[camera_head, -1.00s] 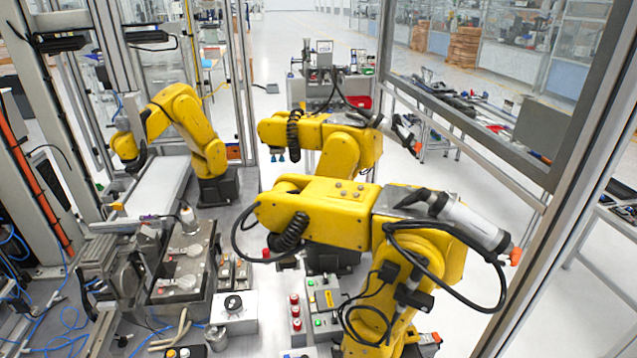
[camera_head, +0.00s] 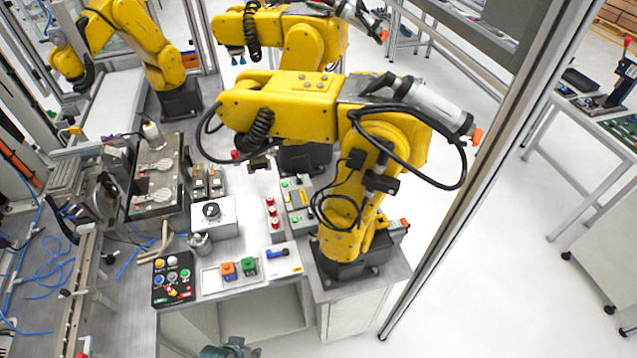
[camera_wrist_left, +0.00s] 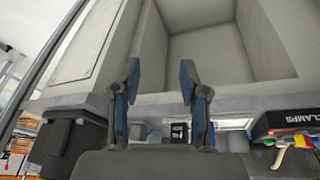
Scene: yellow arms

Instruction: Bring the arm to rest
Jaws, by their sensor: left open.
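My left gripper (camera_wrist_left: 158,95) shows in the left wrist view with its two dark, blue-padded fingers spread apart. Nothing is between the fingers. Behind them is the pale grey front of a cabinet with an open recess (camera_wrist_left: 205,55). In the head view a small dark grey-green part (camera_head: 230,348) shows at the bottom edge, in front of the bench; I cannot tell which part of a gripper or arm it is. My right gripper is in neither view.
A frame post (camera_head: 470,170) rises at right; white floor (camera_head: 480,270) beyond is clear.

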